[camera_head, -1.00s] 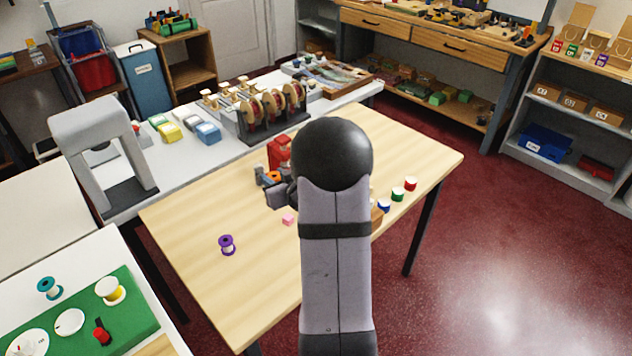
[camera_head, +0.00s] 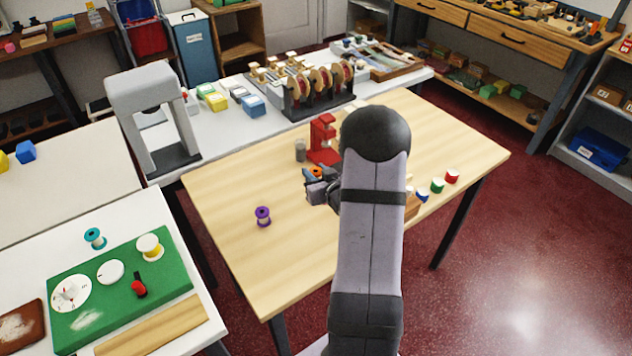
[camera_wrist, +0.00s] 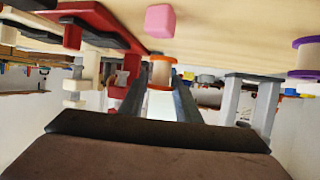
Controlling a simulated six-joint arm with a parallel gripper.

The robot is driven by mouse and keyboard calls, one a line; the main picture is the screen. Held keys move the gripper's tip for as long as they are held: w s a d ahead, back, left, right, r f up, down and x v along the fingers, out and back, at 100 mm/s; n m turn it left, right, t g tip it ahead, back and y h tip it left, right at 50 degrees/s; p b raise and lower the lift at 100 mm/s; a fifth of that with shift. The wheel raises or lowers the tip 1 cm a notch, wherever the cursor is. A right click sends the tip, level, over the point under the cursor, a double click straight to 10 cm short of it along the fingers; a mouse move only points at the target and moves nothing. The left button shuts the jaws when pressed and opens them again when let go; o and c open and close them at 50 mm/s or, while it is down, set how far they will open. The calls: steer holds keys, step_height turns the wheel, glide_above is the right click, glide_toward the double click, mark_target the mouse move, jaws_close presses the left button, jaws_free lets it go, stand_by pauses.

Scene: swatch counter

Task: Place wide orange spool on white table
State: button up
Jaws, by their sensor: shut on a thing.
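The wide orange spool (camera_wrist: 161,72), with orange flanges and a pale middle, sits between the fingers of my gripper (camera_wrist: 160,85) in the wrist view. My gripper is shut on it. In the head view my gripper (camera_head: 313,176) is over the wooden table, beside the red stand, and only a bit of orange (camera_head: 316,172) shows. I cannot tell whether the spool touches the table. The white table (camera_head: 50,250) is at the lower left, with a green board (camera_head: 105,295) on it.
A teal spool (camera_head: 95,238) stands on the white table behind the board; a yellow-and-white spool (camera_head: 150,248) is on the board. On the wooden table (camera_head: 290,265) are a purple spool (camera_head: 263,216), the red stand (camera_head: 322,140) and, in the wrist view, a pink cube (camera_wrist: 160,20).

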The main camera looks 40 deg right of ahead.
steer(key=shift+f, duration=1.95)
steer(key=shift+f, duration=0.1)
steer(key=shift+f, duration=0.1)
steer(key=o, duration=1.1)
steer(key=shift+o, duration=0.2)
steer(key=shift+r, duration=0.2)
